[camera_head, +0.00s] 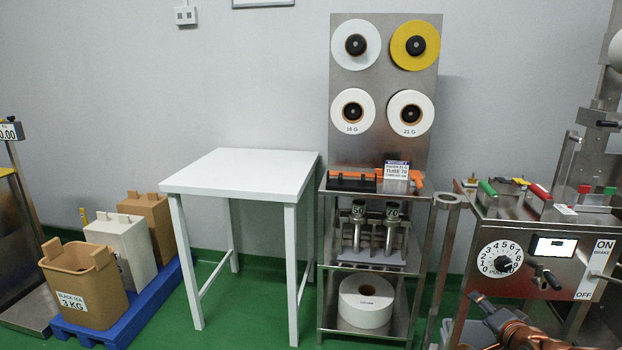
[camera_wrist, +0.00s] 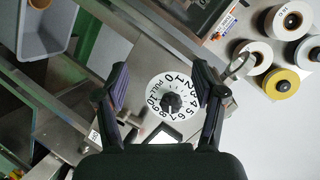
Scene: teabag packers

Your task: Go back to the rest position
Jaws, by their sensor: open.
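My gripper (camera_wrist: 161,88) is open in the wrist view, with its two dark fingers spread and nothing between them. Beyond the fingers is the numbered white dial (camera_wrist: 172,97) with its dark knob, on the steel machine front. In the head view the same dial (camera_head: 499,259) is at the right, and a copper-coloured part of my arm shows below it at the bottom edge. My fingertips cannot be made out in the head view. In the wrist view I cannot tell how far the fingers are from the dial; no contact shows.
The steel machine (camera_head: 535,225) carries levers and an ON/OFF plate (camera_head: 597,270). A steel rack (camera_head: 412,240) with paper rolls stands left of it. A bare white table (camera_head: 240,172) is further left, beside bins on a blue pallet (camera_head: 130,308). Green floor is open in front of the table.

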